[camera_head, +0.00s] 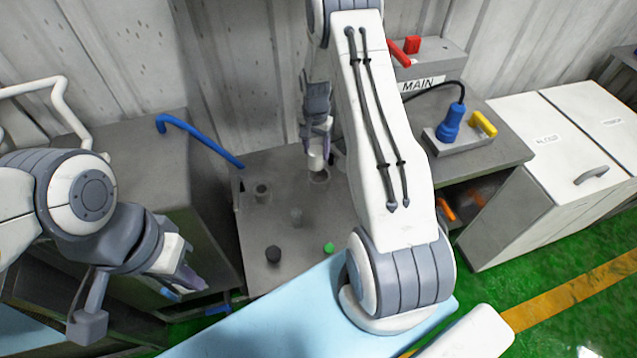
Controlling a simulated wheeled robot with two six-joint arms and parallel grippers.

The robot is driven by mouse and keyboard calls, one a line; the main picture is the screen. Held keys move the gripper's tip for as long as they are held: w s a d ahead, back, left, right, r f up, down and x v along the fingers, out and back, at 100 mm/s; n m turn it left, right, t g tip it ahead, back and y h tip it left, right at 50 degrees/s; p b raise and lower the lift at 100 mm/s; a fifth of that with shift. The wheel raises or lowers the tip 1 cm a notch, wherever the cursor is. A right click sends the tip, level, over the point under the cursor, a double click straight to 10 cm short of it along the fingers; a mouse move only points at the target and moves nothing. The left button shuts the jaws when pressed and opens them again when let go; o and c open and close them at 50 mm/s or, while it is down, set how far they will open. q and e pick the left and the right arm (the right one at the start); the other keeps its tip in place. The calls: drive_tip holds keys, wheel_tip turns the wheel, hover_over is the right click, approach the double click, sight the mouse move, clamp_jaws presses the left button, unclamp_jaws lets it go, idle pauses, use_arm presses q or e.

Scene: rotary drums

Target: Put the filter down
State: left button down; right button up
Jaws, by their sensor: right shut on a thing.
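The filter looks to be the small white cylinder (316,158) at the far side of the grey work surface (255,215). My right gripper (319,140) is shut on it from above. The filter is upright, just over or in a round ring-like spot (320,177) on the surface; I cannot tell whether it touches. My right arm hides part of the surface to the right. My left gripper (188,278) hangs low at the left, away from the filter, and its finger opening cannot be made out.
A blue bar (200,138) rises at left. A box with a blue plug (450,124) stands right.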

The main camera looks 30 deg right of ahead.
sight(319, 170)
drive_tip(key=shift+m, duration=0.4)
drive_tip(key=f, duration=0.2)
drive_tip(key=d+f+p, duration=0.1)
drive_tip(key=f, duration=0.2)
drive_tip(key=shift+w+d, duration=0.1)
wheel_tip(319, 170, down, 5)
drive_tip(key=shift+r+p, duration=0.1)
drive_tip(key=shift+p, duration=0.65)
drive_tip(key=shift+f, duration=0.25)
drive_tip(key=shift+f+b, duration=0.15)
drive_tip(key=shift+b, duration=0.15)
drive_tip(key=o, duration=1.4)
drive_tip(key=shift+c, duration=0.2)
